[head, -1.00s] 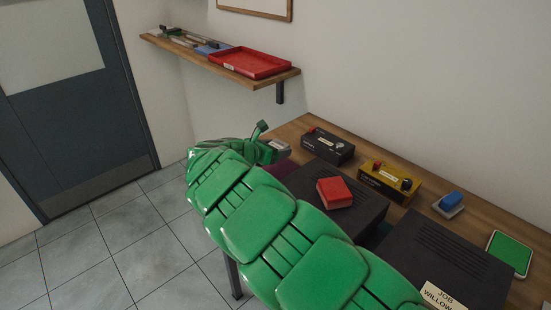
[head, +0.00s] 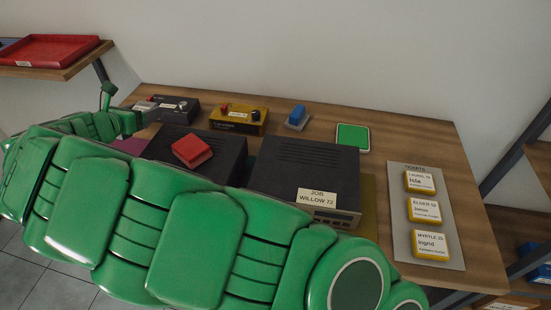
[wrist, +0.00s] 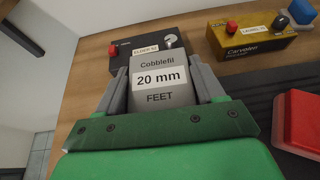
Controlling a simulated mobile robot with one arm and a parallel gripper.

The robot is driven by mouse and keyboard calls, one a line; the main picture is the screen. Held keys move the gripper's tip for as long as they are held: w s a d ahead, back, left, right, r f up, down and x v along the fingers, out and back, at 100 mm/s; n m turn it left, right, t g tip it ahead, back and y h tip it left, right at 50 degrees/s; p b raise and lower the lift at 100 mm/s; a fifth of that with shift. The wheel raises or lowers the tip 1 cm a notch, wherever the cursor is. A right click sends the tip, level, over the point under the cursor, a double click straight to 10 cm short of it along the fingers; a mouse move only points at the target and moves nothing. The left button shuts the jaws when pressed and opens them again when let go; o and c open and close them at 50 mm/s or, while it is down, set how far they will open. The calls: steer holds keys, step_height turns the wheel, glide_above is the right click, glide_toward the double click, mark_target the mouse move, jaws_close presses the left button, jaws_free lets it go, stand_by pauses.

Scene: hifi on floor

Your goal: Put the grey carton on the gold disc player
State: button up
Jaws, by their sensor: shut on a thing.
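The grey carton (wrist: 160,95), labelled "Cobblefil 20 mm FEET", is between the fingers of my gripper (wrist: 162,76), which is shut on it. In the head view the carton (head: 145,106) shows at the end of my green arm, over the left end of the table near the black box. A gold box (head: 238,118) with a red knob, a black knob and a white label stands at the back of the table, right of the carton. It also shows in the wrist view (wrist: 255,38), marked "Carvolen".
A black box (head: 178,107) stands just beyond the carton. A red block (head: 192,151) lies on a dark unit (head: 228,150); another dark unit (head: 300,165) bears a "WILLOW 72" card. A blue block (head: 297,115), green pad (head: 352,137) and ticket board (head: 455,230) are to the right.

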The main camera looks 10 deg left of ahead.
mark_target(296, 158)
steer(key=d+r+m+h, duration=0.1)
steer(key=d, duration=0.6)
steer(key=w+d+r+m+h, duration=0.1)
steer(key=d+h, duration=0.1)
steer(key=d, duration=0.5)
steer(key=w+d+r+m+g+h, duration=0.1)
steer(key=d+m, duration=0.1)
steer(key=d, duration=0.5)
steer(key=shift+w+r+h, duration=0.1)
steer(key=shift+h, duration=0.3)
steer(key=s+d+r+m+g+h, duration=0.1)
steer(key=s+d+m+g+h, duration=0.1)
steer(key=d, duration=0.8)
steer(key=s+d+m+g+h, duration=0.1)
steer(key=s+d+m+h, duration=0.1)
steer(key=d, duration=0.9)
steer(key=shift+s+f, duration=0.15)
steer(key=shift+f, duration=3.75)
steer(key=shift+f, duration=0.1)
steer(key=o, duration=1.1)
steer(key=shift+c, duration=0.2)
steer(key=shift+v, duration=2)
steer(key=shift+d, duration=0.1)
